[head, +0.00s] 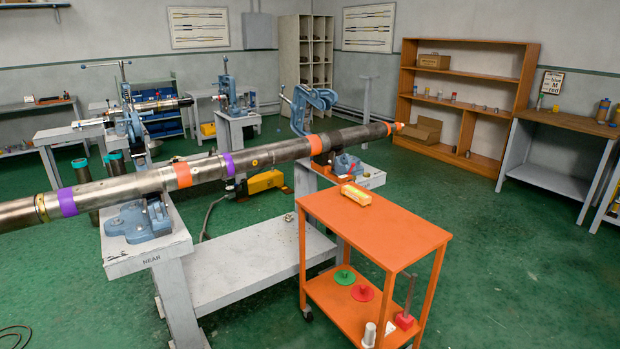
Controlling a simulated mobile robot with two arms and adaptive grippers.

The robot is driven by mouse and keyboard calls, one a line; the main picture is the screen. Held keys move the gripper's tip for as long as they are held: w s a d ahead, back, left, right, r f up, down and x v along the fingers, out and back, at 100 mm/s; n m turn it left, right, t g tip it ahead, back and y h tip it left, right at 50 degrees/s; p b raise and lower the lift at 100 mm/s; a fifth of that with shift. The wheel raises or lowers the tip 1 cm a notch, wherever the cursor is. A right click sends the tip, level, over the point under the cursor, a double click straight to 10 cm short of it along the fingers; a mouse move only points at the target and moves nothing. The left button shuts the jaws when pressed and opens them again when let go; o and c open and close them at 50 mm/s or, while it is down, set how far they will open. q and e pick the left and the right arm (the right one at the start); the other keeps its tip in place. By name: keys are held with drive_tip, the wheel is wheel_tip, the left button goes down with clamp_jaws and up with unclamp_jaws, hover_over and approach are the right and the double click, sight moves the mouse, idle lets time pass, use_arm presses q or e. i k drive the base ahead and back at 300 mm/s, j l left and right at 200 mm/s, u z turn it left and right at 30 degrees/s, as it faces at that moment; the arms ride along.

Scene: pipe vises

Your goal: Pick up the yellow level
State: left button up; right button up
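The yellow level (356,194) is a small yellow block lying on the top shelf of the orange cart (400,235), near the cart's far left edge. Nothing touches it apart from the shelf. Neither of my grippers shows in the head view.
A long steel pipe (120,190) with purple and orange bands lies across blue vises on a grey stand (260,262), left of the cart. The cart's lower shelf holds a green disc (344,277), a red disc (362,293) and other items. Green floor (520,270) is open at right.

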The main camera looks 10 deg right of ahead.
sight(360, 196)
drive_tip(key=i+j+z, duration=0.1)
drive_tip(key=i+z, duration=0.3)
drive_tip(key=i+j+z, duration=0.25)
drive_tip(key=i+z, duration=0.15)
drive_tip(key=i+j+z, duration=0.4)
drive_tip(key=i, duration=0.1)
